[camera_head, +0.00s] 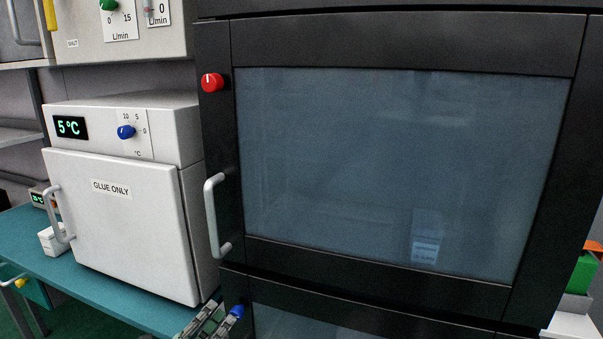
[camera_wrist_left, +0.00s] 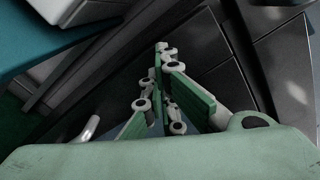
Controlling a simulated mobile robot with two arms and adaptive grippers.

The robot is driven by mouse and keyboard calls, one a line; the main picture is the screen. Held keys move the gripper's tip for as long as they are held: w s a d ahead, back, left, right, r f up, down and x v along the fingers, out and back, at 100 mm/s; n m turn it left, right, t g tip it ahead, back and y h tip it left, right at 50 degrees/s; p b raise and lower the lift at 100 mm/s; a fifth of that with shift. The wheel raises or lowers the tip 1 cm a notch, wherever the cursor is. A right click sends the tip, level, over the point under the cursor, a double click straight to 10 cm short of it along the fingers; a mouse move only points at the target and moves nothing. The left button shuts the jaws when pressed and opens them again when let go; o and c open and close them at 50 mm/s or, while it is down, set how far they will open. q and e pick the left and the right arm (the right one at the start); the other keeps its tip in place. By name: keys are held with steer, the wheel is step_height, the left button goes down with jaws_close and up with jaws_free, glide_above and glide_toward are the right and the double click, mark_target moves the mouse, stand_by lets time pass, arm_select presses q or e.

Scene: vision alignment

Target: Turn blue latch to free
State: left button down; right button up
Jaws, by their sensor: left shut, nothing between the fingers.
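The blue latch (camera_head: 237,311) is a small blue knob near the top left corner of the lower door (camera_head: 310,315) of the black cabinet. Only its upper part stands clear at the bottom of the head view. My left gripper (camera_head: 217,317) is just left of the latch, close to it; I cannot tell if they touch. In the left wrist view the green-padded fingers (camera_wrist_left: 161,50) come together, shut, with nothing between them. The latch is not discernible in the left wrist view. My right gripper is not in view.
The upper cabinet door (camera_head: 400,170) has a red latch (camera_head: 212,82) and a pale handle (camera_head: 212,215). A white unit labelled GLUE ONLY (camera_head: 120,215), with a blue dial (camera_head: 126,132), stands left on the teal bench (camera_head: 100,290). A green item (camera_head: 582,275) is at the right edge.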

arm_select(q)
steer(key=shift+w+r, duration=0.1)
steer(key=shift+r, duration=0.05)
stand_by(0.3)
steer(key=shift+d, duration=0.25)
stand_by(0.4)
steer(key=shift+d+r+p, duration=0.2)
steer(key=shift+d+p, duration=0.1)
steer(key=shift+p, duration=0.35)
steer(key=shift+d+p, duration=0.25)
steer(key=shift+p, duration=0.05)
steer(key=shift+r, duration=0.1)
steer(key=shift+a+r+p, duration=0.25)
steer(key=shift+r+p, duration=0.05)
steer(key=shift+v, duration=3)
